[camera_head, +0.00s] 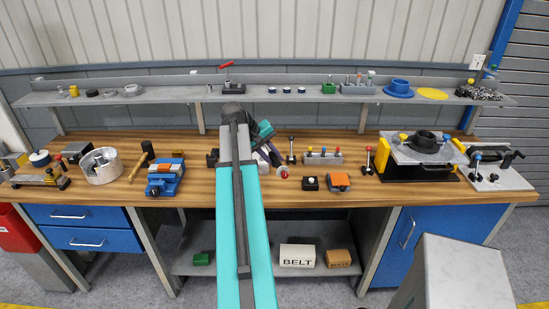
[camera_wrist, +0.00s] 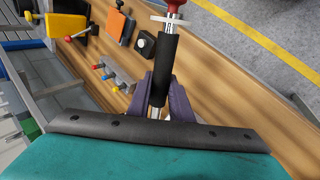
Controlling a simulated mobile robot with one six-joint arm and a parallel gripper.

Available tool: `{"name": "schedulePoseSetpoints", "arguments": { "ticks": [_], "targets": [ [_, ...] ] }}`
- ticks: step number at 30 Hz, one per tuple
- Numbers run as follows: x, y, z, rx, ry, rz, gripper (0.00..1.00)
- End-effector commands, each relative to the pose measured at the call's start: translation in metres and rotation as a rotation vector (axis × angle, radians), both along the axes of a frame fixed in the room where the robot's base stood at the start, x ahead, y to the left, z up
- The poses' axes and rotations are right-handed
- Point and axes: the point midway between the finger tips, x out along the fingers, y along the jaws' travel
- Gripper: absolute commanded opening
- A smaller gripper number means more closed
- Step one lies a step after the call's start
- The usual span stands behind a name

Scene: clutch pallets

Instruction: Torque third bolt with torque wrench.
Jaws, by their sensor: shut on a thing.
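My gripper (camera_wrist: 165,100) has purple jaws shut around the torque wrench (camera_wrist: 166,68), a rod with a black grip, a bare metal shaft and a red end. In the head view my arm hides most of it; its red end (camera_head: 283,172) shows right of the jaws (camera_head: 266,155), over the middle of the bench. A black ring-shaped clutch part (camera_head: 426,141) sits on a grey plate (camera_head: 400,155) at the bench's right, well apart from my gripper. The bolts are too small to make out. The wrench's far end is hidden in the wrist view.
A grey rack (camera_head: 335,160) of colour-topped tools stands right of my gripper. A black block (camera_head: 311,188) and an orange-topped block (camera_head: 340,180) lie in front of it. A blue vise (camera_head: 163,185) is at left. A shelf (camera_head: 170,98) runs above the wooden bench (camera_head: 215,193).

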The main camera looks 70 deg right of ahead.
Motion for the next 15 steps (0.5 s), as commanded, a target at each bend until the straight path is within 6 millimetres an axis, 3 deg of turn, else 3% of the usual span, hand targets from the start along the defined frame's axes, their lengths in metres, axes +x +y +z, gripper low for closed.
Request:
{"name": "schedulePoseSetpoints", "arguments": {
  "ticks": [15],
  "targets": [
    [0.0,0.0,-0.032,-0.003,0.0,0.0,0.0]
  ]
}}
